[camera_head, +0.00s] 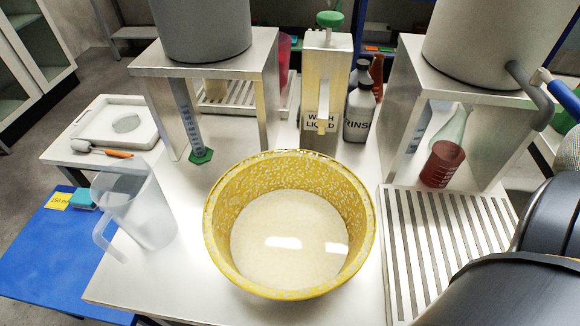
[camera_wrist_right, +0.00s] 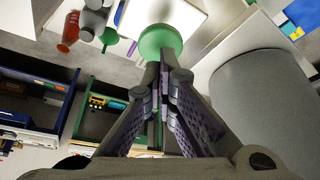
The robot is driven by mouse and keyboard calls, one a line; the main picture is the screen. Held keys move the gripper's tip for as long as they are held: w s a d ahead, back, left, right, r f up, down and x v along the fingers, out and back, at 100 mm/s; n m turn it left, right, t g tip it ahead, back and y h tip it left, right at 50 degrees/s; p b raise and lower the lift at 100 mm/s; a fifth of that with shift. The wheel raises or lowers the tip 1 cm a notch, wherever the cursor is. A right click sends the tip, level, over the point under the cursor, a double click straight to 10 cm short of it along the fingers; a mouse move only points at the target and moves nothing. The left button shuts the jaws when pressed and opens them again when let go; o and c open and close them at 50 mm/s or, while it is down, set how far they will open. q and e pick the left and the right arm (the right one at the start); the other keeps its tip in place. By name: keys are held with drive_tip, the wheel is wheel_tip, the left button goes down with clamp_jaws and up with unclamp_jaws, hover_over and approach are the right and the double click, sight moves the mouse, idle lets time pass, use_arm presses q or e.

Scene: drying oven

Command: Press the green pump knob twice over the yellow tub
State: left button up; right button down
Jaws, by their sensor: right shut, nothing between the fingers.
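The green pump knob (camera_head: 330,18) tops the metal wash liquid dispenser (camera_head: 321,98) at the back of the table. Its spout points forward, towards the yellow tub. The speckled yellow tub (camera_head: 212,222) stands in front, with a pale bottom and bright reflections inside. In the right wrist view my right gripper (camera_wrist_right: 163,58) is shut and empty, its fingertips at the lower edge of the round green knob (camera_wrist_right: 160,39). Whether they touch it I cannot tell. The head view shows my right arm at the lower right, but not its fingertips. My left gripper is in neither view.
A rinse bottle (camera_head: 359,106) stands right beside the dispenser. Grey tanks (camera_head: 202,28) (camera_head: 482,40) on metal stands flank it. A clear jug (camera_head: 140,208) is left of the tub, a slatted rack (camera_head: 447,243) right.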

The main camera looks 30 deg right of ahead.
drive_tip(key=shift+r, duration=3)
